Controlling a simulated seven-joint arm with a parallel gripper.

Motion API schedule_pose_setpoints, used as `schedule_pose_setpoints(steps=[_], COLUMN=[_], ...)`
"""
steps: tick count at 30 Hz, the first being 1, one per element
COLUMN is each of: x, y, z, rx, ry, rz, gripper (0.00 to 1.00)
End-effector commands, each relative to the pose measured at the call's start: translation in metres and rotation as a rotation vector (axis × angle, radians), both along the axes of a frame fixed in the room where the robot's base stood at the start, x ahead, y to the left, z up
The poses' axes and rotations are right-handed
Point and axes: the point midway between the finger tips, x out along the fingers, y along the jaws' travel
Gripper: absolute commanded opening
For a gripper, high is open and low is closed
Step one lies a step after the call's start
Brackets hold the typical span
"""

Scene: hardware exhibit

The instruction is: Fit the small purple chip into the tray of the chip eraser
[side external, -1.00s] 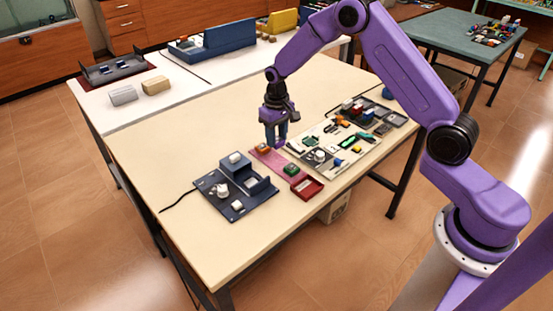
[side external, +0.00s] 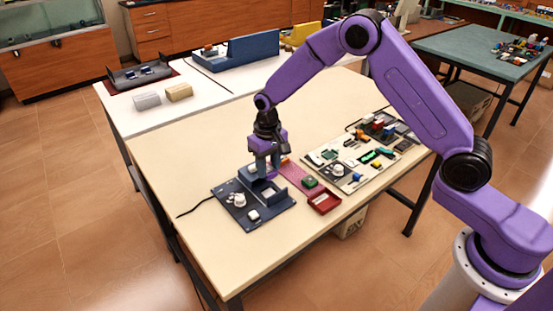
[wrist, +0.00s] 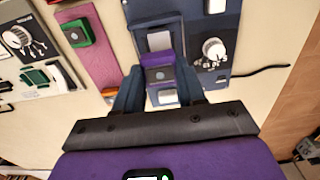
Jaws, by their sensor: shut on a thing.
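The small purple chip (wrist: 158,74), with a grey square on its face, sits between the fingertips of my gripper (wrist: 159,78) in the wrist view. My gripper is shut on it. The chip eraser is a dark blue unit (side external: 222,204) on the table. Its pale grey tray (wrist: 160,40) shows just beyond the chip in the wrist view. In the side view my gripper (side external: 262,172) is over the back part of the eraser and hides some of it. I cannot tell whether the chip touches the eraser.
A white knob (wrist: 213,49) stands on the eraser beside the tray. A pink mat (wrist: 95,50) with a green chip (wrist: 76,33) lies alongside, near a red open box (side external: 324,202). A board of electronic parts (side external: 350,165) lies beyond. The table's near left is clear.

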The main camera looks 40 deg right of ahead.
Motion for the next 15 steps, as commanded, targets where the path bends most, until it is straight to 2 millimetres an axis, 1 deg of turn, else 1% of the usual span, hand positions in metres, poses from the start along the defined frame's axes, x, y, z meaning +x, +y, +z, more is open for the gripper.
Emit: schedule_pose_setpoints(steps=[15], x=[0.0], y=[0.0], z=[-0.047], rx=[0.0], ry=[0.001], rz=[0.001], gripper=[0.17])
